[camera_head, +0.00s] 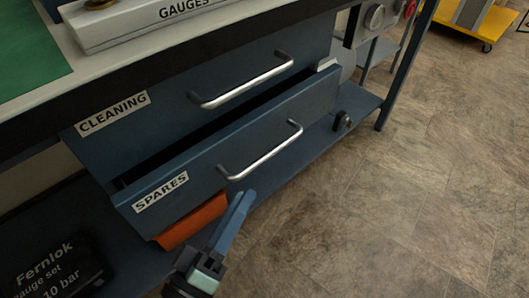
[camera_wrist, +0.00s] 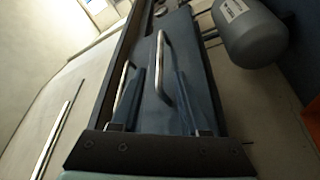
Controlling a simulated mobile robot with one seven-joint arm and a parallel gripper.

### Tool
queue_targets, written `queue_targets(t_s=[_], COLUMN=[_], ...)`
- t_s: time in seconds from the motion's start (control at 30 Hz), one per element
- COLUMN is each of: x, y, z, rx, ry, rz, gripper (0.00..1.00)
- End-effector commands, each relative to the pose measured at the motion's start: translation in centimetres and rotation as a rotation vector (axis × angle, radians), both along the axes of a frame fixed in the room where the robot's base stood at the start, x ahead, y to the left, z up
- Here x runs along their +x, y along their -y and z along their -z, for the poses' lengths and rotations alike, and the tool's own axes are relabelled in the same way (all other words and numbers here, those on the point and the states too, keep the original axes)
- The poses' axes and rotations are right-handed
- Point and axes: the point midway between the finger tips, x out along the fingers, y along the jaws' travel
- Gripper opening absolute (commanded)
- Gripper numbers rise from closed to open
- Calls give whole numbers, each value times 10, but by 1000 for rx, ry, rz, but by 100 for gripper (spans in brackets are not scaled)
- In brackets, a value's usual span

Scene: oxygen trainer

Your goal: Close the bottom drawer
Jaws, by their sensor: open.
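The bottom drawer (camera_head: 240,150), labelled SPARES, stands partly out from the blue bench, with a dark gap above its front. Its silver bar handle (camera_head: 262,153) is on the front. The top drawer (camera_head: 215,95), labelled CLEANING, is above and set further back. My gripper (camera_head: 240,200) is in front of and below the bottom drawer's handle, pointing up toward the drawer front. In the wrist view my gripper (camera_wrist: 158,75) has its fingers apart, with drawer fronts and two silver handles beyond. I cannot tell whether a finger touches the drawer.
An orange object (camera_head: 193,220) is under the bottom drawer. A dark Fernlok case (camera_head: 50,270) sits on the lower shelf at left. A grey cylinder (camera_wrist: 250,30) shows in the wrist view. A yellow cart (camera_head: 480,20) stands far right. The floor at right is clear.

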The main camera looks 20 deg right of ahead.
Motion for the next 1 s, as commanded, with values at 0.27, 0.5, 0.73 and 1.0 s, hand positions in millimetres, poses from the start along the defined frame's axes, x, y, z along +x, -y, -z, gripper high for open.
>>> queue_targets(t_s=[0.27, 0.5, 0.73, 1.0], x=[37, 58, 63, 63], y=[46, 71, 76, 76], z=[-12, -19, -21, -21], rx=[0, -1, 1, 1], ry=[4, 1, -1, -1], rz=[3, 2, -1, -1], gripper=[45, 45, 45, 28])
